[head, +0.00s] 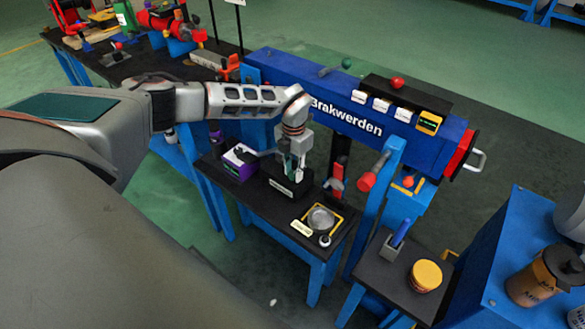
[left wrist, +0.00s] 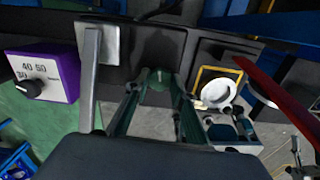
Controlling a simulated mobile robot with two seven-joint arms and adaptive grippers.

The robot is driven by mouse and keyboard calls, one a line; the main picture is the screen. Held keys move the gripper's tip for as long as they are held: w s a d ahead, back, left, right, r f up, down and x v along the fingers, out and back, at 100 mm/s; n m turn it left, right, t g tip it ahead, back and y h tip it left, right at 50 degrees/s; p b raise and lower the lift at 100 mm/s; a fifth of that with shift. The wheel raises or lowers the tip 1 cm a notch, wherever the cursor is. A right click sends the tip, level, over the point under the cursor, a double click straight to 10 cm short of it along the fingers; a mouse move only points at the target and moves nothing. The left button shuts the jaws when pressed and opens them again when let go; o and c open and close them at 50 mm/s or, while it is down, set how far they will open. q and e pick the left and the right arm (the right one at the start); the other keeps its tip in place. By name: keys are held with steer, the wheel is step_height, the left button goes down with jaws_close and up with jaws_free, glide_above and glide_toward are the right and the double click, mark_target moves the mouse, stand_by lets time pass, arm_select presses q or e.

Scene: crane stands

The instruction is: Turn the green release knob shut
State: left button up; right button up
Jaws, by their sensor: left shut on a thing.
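My left gripper (head: 291,178) reaches down from above onto a small black box with a white label (head: 286,188) on the dark bench. My right gripper is not in view.
A purple box with a dial (head: 240,163) stands left of the gripper, also in the left wrist view (left wrist: 42,76). A round dish in a yellow frame (head: 320,218) lies to the right. The blue Brakwerden beam (head: 355,100) runs behind. A red-ended lever (head: 368,180) rises nearby.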

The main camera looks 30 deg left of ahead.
mark_target(294, 174)
arm_select(q)
steer(key=shift+m+p, duration=0.3)
steer(key=shift+m, duration=0.7)
steer(key=o, duration=1.1)
step_height(294, 174, up, 12)
